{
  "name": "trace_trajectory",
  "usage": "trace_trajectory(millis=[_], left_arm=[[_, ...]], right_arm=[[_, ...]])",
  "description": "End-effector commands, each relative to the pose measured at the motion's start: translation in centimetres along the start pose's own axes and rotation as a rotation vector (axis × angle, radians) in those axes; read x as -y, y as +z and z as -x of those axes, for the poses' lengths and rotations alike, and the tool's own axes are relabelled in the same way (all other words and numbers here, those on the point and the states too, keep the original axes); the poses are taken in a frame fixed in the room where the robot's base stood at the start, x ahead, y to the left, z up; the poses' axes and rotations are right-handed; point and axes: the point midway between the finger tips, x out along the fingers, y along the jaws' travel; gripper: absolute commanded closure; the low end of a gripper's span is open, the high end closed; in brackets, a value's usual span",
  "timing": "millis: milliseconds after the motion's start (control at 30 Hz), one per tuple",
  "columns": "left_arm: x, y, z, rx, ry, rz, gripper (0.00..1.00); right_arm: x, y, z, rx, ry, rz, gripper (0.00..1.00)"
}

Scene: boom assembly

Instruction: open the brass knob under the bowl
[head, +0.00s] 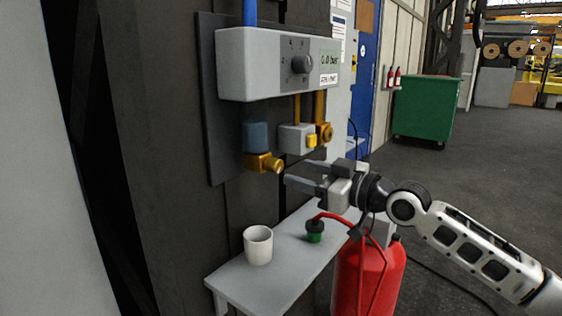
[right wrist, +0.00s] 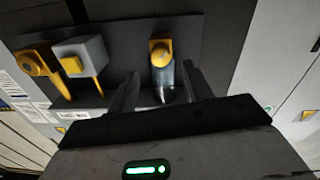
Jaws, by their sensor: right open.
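The bowl (head: 256,135) is a blue see-through cup under the grey box on the wall panel. The brass knob (head: 273,165) sits right beneath it and points out to the right. My right gripper (head: 296,172) is open and empty, its fingertips just right of the knob and apart from it. In the right wrist view the brass knob (right wrist: 160,50) and bowl (right wrist: 161,78) appear upside down, between the lines of the two open fingers (right wrist: 160,70). My left gripper is not in view.
A grey box (head: 265,62) with a dial and display hangs above. A grey block with a yellow button (head: 312,140) and a brass fitting (head: 325,134) are to the right. Below, a shelf (head: 265,282) holds a white cup (head: 258,245). A red fire extinguisher (head: 365,275) stands beside it.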

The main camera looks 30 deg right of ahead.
Motion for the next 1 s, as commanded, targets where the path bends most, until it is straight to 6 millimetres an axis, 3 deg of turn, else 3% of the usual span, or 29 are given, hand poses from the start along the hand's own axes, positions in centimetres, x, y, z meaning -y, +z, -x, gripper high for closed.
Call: trace_trajectory(millis=[400,833,867,1000], left_arm=[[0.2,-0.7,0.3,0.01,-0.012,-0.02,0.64],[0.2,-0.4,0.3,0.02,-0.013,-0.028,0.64],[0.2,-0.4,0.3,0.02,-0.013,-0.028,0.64],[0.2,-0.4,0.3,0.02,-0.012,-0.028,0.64]], right_arm=[[0.0,-0.3,-5.2,-0.004,0.0,-0.001,0.49],[0.1,0.0,-6.3,0.001,-0.002,0.002,0.49],[0.1,0.0,-6.2,0.001,-0.002,0.002,0.52],[0.1,0.0,-6.2,0.001,-0.002,0.002,0.91]])
